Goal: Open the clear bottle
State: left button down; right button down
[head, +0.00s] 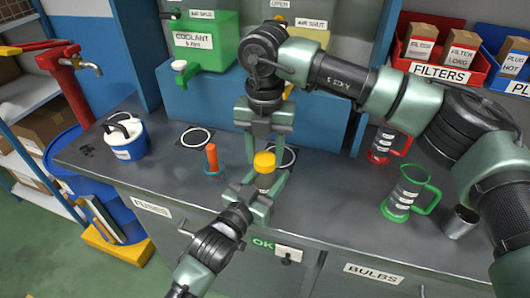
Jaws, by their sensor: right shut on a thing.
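The clear bottle (264,181) stands upright in the middle of the head view, with a yellow cap (264,160) on top. Its lower part is largely hidden by my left gripper. My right gripper (264,155) comes down from above with one finger on each side of the yellow cap, shut on it. My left gripper (262,190) reaches in from the lower left, with its fingers around the bottle body below the cap. Whether they press on the bottle cannot be told.
An orange-handled item in a blue holder (213,172) stands left of the bottle. A green coolant tank (205,40) is behind. A green jug (405,195), red jug (381,145) and metal cup (461,222) stand right. A blue-white jug (124,137) stands left. White rings mark the grey counter (330,215).

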jog(key=n, duration=0.4)
jog(key=shift+n, duration=0.4)
jog(key=n, duration=0.4)
jog(key=shift+n, duration=0.4)
jog(key=n, duration=0.4)
jog(key=shift+n, duration=0.4)
jog(key=n, duration=0.4)
jog(key=shift+r+n, duration=0.1)
jog(key=shift+n, duration=0.2)
jog(key=n, duration=0.4)
jog(key=shift+n, duration=0.4)
jog(key=n, duration=0.4)
jog(key=shift+n, duration=0.4)
jog(key=n, duration=0.4)
jog(key=shift+n, duration=0.3)
jog(key=n, duration=0.5)
jog(key=shift+n, duration=0.4)
